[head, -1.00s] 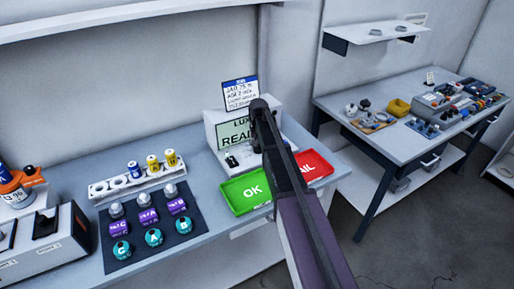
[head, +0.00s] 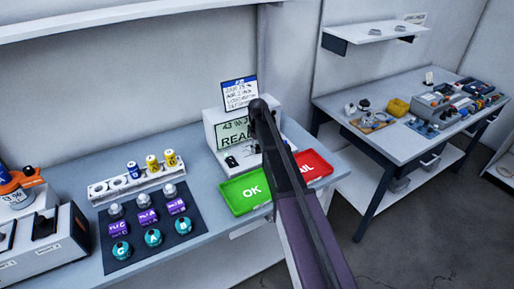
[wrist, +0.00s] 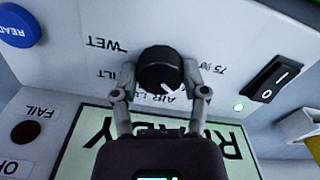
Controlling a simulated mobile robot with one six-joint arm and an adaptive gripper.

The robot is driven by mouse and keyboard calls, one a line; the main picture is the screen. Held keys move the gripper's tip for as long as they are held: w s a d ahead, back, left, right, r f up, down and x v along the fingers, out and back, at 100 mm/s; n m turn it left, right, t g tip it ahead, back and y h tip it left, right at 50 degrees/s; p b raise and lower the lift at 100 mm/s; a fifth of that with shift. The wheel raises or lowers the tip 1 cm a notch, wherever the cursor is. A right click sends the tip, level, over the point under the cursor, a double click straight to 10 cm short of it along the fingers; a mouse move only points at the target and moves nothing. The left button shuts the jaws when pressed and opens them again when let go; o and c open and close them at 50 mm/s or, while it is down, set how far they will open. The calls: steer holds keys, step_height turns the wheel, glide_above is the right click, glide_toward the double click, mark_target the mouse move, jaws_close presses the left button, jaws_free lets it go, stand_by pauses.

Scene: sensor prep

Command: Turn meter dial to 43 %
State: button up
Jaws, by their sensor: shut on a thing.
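The meter (head: 213,130) is a white box with a greenish screen (head: 233,134) reading "READY" below a small, partly hidden line that seems to begin with 43. In the wrist view its panel appears upside down. The black dial (wrist: 160,70) has a white pointer mark toward the lower right, with labels including "WET", "AIR" and "75" around it. My gripper (wrist: 160,76) is shut on the dial, one finger on each side. In the head view my arm hides the dial and the gripper.
The meter also carries a blue button (wrist: 18,25), a dark red button (wrist: 26,132), a rocker switch (wrist: 275,78) and a lit green lamp (wrist: 238,107). Green OK (head: 245,193) and red FAIL (head: 318,168) trays lie in front. A vial rack (head: 110,186) stands left.

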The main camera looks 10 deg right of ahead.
steer(key=shift+n, duration=0.9)
steer(key=shift+a, duration=0.1)
steer(key=o, duration=1.1)
steer(key=shift+o, duration=0.2)
